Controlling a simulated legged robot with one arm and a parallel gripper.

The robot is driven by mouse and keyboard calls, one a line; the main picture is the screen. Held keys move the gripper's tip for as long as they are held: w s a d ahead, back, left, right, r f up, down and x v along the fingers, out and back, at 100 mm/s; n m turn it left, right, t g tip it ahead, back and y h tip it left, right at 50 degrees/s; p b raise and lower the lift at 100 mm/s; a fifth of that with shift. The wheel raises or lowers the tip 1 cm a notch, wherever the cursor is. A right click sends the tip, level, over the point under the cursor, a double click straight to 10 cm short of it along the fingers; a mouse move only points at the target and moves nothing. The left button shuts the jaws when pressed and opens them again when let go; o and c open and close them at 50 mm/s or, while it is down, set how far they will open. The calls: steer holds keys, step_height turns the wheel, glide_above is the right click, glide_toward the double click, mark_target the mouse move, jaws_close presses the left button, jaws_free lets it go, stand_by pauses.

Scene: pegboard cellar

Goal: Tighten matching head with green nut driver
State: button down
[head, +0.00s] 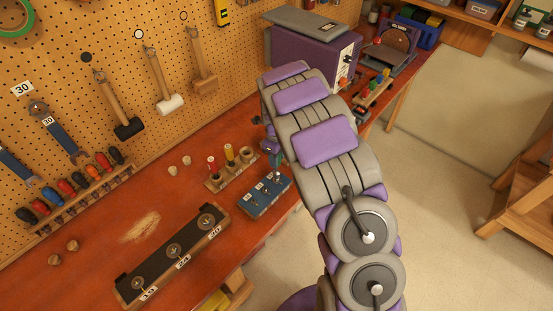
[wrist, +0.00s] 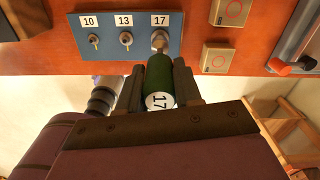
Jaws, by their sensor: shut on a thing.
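My gripper (wrist: 159,68) is shut on the green nut driver (wrist: 160,84), whose butt end reads 17 and faces the wrist camera. The driver's metal shaft (wrist: 160,42) points at the blue plate (wrist: 68,44), just below its 17 label (wrist: 160,20). The driver hides the head there, and I cannot tell whether the socket sits on it. The heads under 10 (wrist: 93,40) and 13 (wrist: 126,39) stand uncovered. In the head view, the blue plate (head: 250,208) lies at the bench's front edge, with my gripper partly hidden by my arm.
A wooden rack (head: 217,183) with a red and a yellow driver stands behind the blue plate. Two tan blocks (wrist: 218,58) sit right of the plate in the wrist view. The pegboard wall (head: 150,25) is behind.

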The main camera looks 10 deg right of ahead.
steer(key=shift+r+p, duration=0.65)
steer(key=shift+r, duration=1.75)
steer(key=c, duration=1.3)
jaws_free()
jaws_close()
